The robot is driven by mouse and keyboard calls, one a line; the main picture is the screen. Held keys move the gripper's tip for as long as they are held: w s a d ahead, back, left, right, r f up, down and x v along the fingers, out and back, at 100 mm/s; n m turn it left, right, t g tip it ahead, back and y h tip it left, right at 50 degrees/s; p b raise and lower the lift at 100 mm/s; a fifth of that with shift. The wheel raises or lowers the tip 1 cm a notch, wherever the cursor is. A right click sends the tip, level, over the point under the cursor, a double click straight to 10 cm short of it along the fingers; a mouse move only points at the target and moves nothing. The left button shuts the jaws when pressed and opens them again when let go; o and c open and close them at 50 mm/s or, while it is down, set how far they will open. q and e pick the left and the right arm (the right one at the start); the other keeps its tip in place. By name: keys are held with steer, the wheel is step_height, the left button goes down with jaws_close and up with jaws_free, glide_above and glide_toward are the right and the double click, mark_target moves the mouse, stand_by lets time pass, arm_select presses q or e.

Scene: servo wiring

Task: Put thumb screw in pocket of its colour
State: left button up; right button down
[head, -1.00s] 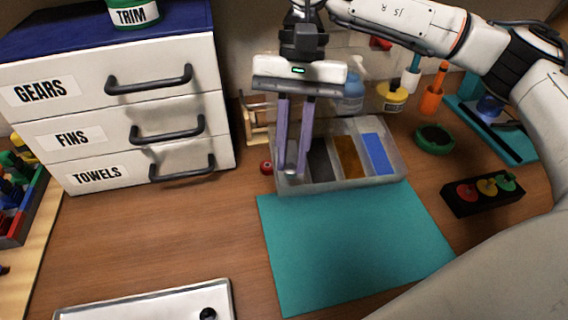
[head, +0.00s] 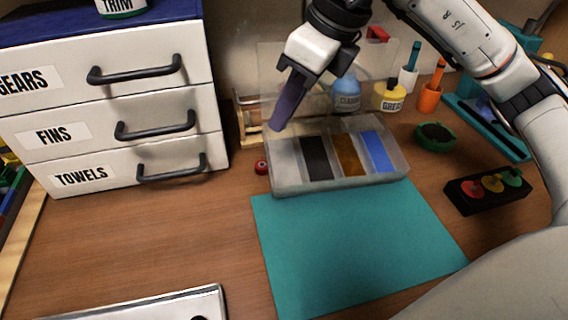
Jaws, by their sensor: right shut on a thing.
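A clear-walled box (head: 292,188) stands at the back of the table with a row of pockets: a pale grey one (head: 286,158), a black one (head: 317,158), an amber one (head: 348,154) and a blue one (head: 378,151). My right gripper (head: 277,125) is above the box's left back corner, tilted, with its purple fingers pointing down and left. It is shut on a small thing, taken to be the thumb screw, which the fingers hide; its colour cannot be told. My left gripper is not in view.
A small red round part (head: 262,167) lies left of the box. A teal mat (head: 350,240) lies clear in front. A drawer cabinet (head: 110,100) stands left. A black block with coloured knobs (head: 488,190) and a green round dish (head: 435,136) are right. Bottles stand behind.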

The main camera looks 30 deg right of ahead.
steer(key=f+m, duration=0.1)
steer(key=f, duration=0.2)
steer(key=f+m+h+b, duration=0.1)
steer(key=f, duration=0.2)
steer(key=d+f+m, duration=0.1)
steer(key=f, duration=0.2)
steer(key=shift+w+m+t, duration=0.25)
steer(key=shift+m+t, duration=0.05)
steer(key=shift+b, duration=0.3)
steer(key=c, duration=2.1)
jaws_free()
steer(key=shift+f, duration=0.1)
steer(key=shift+o, duration=0.8)
steer(key=shift+r, duration=0.5)
steer(key=p+v, duration=0.1)
steer(key=v, duration=1)
steer(key=shift+s+r, duration=0.15)
steer(key=shift+s, duration=0.05)
steer(key=shift+a, duration=0.1)
